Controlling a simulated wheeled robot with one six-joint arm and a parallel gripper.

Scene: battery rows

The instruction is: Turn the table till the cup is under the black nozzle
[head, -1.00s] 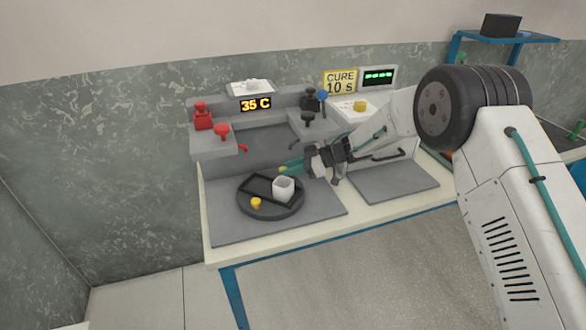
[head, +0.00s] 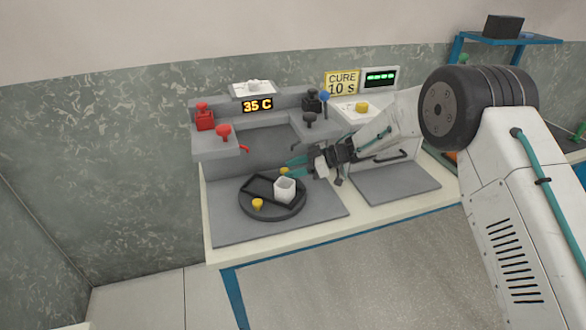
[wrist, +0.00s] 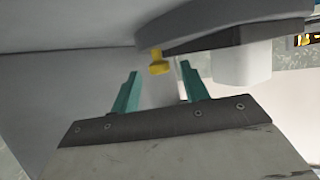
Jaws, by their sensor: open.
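The round dark turntable (head: 258,212) lies on a grey mat, with a white cup (head: 284,190) standing upright on its right part. One yellow knob (head: 258,204) is at its front edge and another (head: 284,170) at its back edge near my fingers. My gripper (head: 293,167) is open and comes in from the right, behind the cup. In the wrist view the open teal fingers (wrist: 158,84) point at a yellow knob (wrist: 157,63), which shows between and just beyond the tips. The cup (wrist: 240,65) shows there to the right. The black nozzle (head: 309,119) is on the right ledge, behind the cup.
A red nozzle (head: 223,131) and red handle are on the left ledge. A display reading 35 C (head: 257,106) and a CURE 10 s sign (head: 342,82) stand behind. A second grey mat (head: 395,184) at right is clear. The left ledge and back wall bound the turntable.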

